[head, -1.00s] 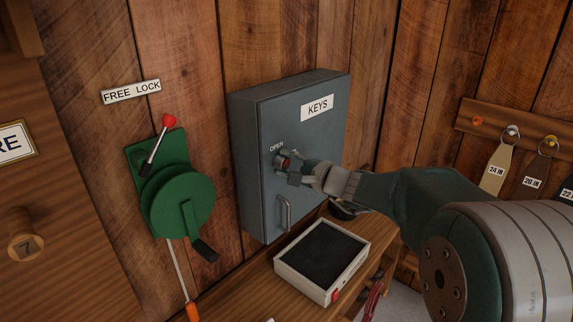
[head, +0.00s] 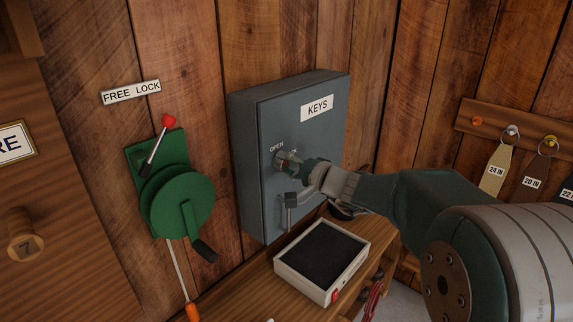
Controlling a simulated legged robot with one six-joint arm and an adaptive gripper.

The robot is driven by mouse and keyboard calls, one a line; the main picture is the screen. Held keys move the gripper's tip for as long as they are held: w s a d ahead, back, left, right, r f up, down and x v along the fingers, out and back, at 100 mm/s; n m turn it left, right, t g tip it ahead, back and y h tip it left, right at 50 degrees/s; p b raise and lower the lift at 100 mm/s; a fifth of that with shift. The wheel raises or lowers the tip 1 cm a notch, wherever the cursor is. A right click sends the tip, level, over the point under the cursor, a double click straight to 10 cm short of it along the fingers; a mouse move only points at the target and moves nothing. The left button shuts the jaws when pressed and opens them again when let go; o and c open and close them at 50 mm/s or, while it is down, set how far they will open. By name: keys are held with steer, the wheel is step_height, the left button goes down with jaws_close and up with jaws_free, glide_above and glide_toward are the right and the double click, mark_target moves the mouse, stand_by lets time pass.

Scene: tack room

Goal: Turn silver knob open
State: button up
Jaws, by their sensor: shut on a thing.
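The silver knob (head: 280,161) is on the front of the grey key cabinet (head: 262,205), just below the "OPEN" label (head: 277,148). My gripper (head: 289,166) is at the knob and shut on it. Its fingers hide much of the knob, so I cannot tell the knob's exact angle. Part of the gripper hangs lower, in front of the top of the cabinet's bar handle (head: 289,222). The cabinet door is shut.
A green crank winch (head: 180,200) with a red-tipped lever (head: 158,145) is on the wall at left. A tray with a dark pad (head: 322,255) lies on the wooden bench (head: 250,290) below the cabinet. Tagged straps (head: 497,168) hang at right.

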steer(key=shift+f, duration=0.3)
steer(key=o, duration=1.2)
steer(key=shift+a, duration=0.1)
steer(key=shift+c, duration=0.2)
steer(key=shift+r, duration=0.1)
steer(key=shift+a, duration=0.1)
steer(key=v, duration=1.2)
